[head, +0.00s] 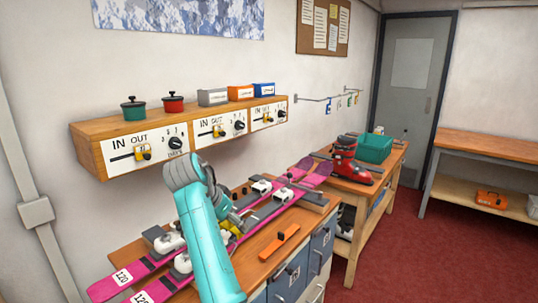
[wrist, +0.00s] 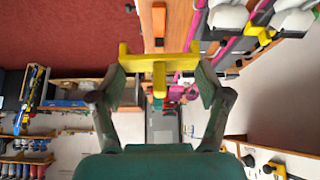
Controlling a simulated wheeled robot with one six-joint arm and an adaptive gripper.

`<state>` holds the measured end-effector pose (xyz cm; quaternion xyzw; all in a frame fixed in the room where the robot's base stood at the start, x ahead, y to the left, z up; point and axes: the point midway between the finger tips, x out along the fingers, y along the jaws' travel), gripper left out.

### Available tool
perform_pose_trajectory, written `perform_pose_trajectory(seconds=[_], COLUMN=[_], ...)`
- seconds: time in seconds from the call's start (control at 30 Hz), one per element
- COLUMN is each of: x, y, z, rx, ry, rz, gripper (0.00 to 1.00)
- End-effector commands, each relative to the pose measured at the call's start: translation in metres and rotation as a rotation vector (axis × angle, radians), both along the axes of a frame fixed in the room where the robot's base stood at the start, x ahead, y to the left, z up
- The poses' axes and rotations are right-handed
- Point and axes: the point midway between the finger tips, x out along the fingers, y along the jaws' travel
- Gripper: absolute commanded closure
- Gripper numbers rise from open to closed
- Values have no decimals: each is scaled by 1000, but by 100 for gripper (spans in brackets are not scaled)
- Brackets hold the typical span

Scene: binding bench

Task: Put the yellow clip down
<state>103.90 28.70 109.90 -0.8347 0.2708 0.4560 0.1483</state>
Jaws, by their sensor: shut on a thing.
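My gripper (wrist: 163,82) is shut on the yellow clip (wrist: 158,64), a wide bar with a short stem, held crosswise between the two fingers in the wrist view. In the head view my gripper (head: 230,216) is over the wooden bench (head: 248,264), near the pink skis, and is partly hidden by my teal arm. A bit of yellow shows beside it there, but I cannot tell the clip from the yellow binding parts. I cannot tell how high the clip is above the bench.
Two pink skis (head: 130,272) with white bindings lie along the bench. An orange bar (head: 279,243) lies near its front edge, with some bare wood around it. A wall shelf (head: 190,130) with dials hangs behind. A red boot (head: 343,160) and green bin (head: 374,148) stand further right.

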Motion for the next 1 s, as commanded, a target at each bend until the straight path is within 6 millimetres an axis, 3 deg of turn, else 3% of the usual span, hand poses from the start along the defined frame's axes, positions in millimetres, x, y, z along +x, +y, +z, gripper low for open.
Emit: perform_pose_trajectory(seconds=[0.33, 1.0], x=[-27, -115], y=[-32, -137], z=[-51, -218], rx=[-1, -2], ry=[2, 6], rz=[64, 291], gripper=[56, 56])
